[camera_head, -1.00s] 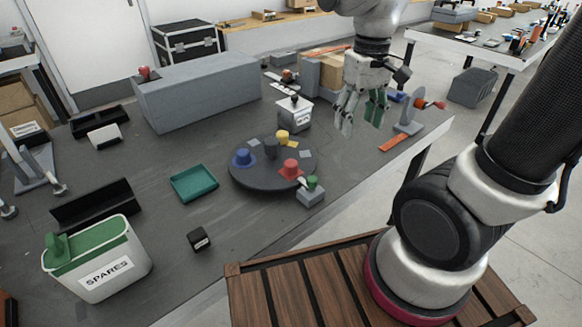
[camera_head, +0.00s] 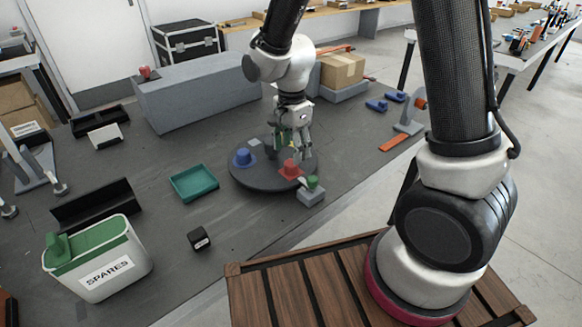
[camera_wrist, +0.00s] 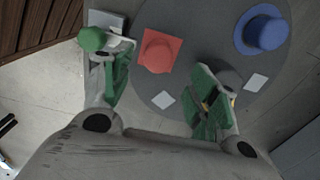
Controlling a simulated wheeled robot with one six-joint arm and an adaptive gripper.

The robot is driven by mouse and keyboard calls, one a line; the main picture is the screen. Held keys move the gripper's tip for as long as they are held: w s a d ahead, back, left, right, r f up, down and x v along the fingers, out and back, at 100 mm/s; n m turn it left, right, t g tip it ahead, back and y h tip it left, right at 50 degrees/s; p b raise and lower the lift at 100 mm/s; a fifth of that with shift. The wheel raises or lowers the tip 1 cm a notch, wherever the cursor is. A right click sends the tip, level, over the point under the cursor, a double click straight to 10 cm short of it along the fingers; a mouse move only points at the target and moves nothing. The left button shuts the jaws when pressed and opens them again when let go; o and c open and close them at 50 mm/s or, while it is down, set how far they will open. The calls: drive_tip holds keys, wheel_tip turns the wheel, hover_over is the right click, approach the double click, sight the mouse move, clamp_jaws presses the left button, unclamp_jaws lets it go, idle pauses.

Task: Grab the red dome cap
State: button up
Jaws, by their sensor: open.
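The red dome cap (camera_head: 290,169) sits on a dark round turntable (camera_head: 262,181) beside a blue cap (camera_head: 243,157). In the wrist view the red cap (camera_wrist: 160,52) has a square red base and lies just ahead of the fingertips, between their lines but nearer the left finger. My gripper (camera_head: 292,146) is open and empty over the back part of the turntable, behind the red cap in the head view. It also shows in the wrist view (camera_wrist: 160,90), with green pads spread wide. A grey cap (camera_wrist: 228,75) is partly hidden by the right finger.
A green knob on a grey block (camera_head: 311,193) stands close to the turntable's front right edge. A teal tray (camera_head: 194,183) lies to the left. A small black box (camera_head: 199,239) and the white SPARES bin (camera_head: 98,262) are nearer the front. A long grey block (camera_head: 198,91) stands behind.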

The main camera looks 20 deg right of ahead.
sight(291, 162)
drive_tip(key=f, duration=0.5)
drive_tip(key=shift+s+a+f, duration=0.1)
drive_tip(key=shift+s+f, duration=0.1)
drive_tip(key=shift+s, duration=0.05)
drive_tip(key=c, duration=1)
